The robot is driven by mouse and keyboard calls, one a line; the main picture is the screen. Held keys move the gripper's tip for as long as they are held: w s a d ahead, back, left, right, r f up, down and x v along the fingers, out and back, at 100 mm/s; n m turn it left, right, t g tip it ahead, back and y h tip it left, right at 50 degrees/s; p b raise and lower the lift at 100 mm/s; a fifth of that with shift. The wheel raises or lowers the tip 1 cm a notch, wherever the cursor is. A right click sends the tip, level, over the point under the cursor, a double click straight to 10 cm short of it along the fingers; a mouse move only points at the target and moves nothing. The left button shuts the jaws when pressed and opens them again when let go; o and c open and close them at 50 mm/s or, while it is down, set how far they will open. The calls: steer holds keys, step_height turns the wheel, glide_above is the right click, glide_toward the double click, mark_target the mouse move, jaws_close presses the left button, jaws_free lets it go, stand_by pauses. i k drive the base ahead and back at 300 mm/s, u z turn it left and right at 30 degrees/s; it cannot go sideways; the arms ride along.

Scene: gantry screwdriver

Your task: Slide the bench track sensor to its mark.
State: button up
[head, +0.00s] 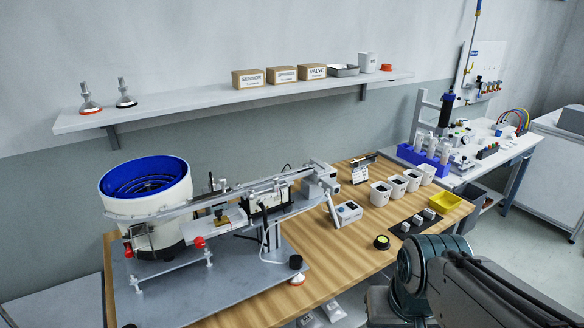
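A wooden bench (350,258) carries a feeder with a blue and white bowl (147,190) at its left end. A long grey track (250,190) runs from the bowl up to the right, to a grey and white head unit (320,178). Small upright fittings (221,187) stand along the track. I cannot tell which fitting is the track sensor, and its mark is too small to make out. Part of my arm shows at the lower right, in front of the bench. My gripper is not in view.
White cups (380,193) and a yellow bin (444,202) stand on the bench's right part. A black and yellow round item (381,242) lies near the front edge. A wall shelf (230,100) holds boxes above. A second workbench (510,150) stands at the right.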

mark_target(276, 186)
steer(key=z, duration=0.1)
steer(key=i, duration=1.15)
steer(key=u, duration=0.7)
